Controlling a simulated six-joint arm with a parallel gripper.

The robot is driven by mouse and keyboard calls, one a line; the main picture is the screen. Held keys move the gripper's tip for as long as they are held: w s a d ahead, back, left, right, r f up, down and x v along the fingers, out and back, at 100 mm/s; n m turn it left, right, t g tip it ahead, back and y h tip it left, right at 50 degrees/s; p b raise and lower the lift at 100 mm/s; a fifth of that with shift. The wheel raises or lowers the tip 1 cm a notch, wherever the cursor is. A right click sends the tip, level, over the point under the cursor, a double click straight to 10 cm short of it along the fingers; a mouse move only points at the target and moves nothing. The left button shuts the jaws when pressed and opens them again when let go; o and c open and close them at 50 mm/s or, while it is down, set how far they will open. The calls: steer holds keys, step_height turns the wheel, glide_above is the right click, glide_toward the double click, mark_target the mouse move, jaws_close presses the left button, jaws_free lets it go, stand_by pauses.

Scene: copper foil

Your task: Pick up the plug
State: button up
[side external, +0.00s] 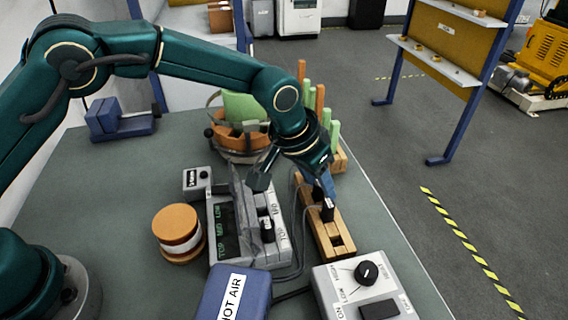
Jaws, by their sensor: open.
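A small black plug (327,209) stands upright at the wooden block (338,245), with a grey cable beside it. Another black plug-like piece (267,229) sits on the grey device with sockets (278,251). I cannot tell for certain which one is the task's plug. My gripper (292,186) is open above the gap between the grey device and the wooden block. One finger is over the device, and the other is close to the plug at the block. I see nothing held between them. The arm partly hides the far end of the block.
An orange-and-white roll (179,232) stands left of the device. A blue hot air box (233,295) and a grey control box with a knob (366,288) stand in front.

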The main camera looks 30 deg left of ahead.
jaws_close()
stand_by(0.4)
